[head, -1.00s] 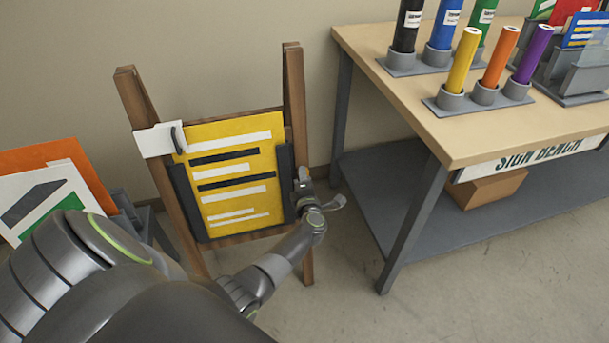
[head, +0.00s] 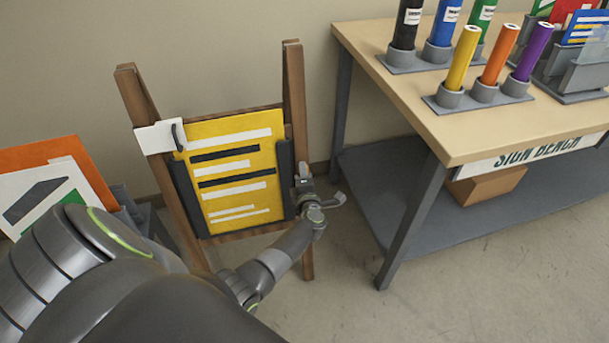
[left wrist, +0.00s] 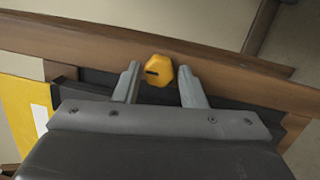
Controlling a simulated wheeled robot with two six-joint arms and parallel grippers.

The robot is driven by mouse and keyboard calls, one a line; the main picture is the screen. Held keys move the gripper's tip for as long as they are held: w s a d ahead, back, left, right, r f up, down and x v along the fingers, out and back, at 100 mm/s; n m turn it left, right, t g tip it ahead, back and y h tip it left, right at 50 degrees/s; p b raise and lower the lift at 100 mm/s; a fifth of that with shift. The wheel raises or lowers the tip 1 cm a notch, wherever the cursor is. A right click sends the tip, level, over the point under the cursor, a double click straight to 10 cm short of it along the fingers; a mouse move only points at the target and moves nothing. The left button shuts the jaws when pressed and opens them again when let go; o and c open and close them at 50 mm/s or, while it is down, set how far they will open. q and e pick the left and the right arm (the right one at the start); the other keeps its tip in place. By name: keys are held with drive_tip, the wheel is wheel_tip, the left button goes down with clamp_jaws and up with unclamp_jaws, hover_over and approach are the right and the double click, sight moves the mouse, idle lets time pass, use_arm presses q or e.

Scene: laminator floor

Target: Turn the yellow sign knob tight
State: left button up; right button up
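The yellow sign knob (left wrist: 159,71) is faceted, with a dark slot on its face. In the left wrist view it sits at the wooden easel post, between the tips of my left gripper (left wrist: 159,68). The two fingers are apart, one on each side of the knob, with narrow gaps showing; I cannot tell whether either touches it. In the head view my left gripper (head: 303,180) is at the right post of the easel and hides the knob. The yellow sign (head: 233,170) stands on the easel between dark side rails. My right gripper is not in view.
The wooden easel (head: 293,90) has a white tag (head: 153,138) at its upper left. A sign bench (head: 440,120) with coloured rolls stands to the right, its grey leg (head: 410,225) near my arm. Orange and white boards (head: 50,160) lean at the left. Floor between easel and bench is clear.

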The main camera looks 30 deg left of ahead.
use_arm(q)
drive_tip(key=p+v, duration=0.1)
drive_tip(key=v, duration=1.6)
drive_tip(key=shift+d+p, duration=0.25)
drive_tip(key=shift+p, duration=0.1)
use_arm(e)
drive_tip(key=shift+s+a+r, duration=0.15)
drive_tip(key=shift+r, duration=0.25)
use_arm(q)
drive_tip(key=shift+s, duration=0.1)
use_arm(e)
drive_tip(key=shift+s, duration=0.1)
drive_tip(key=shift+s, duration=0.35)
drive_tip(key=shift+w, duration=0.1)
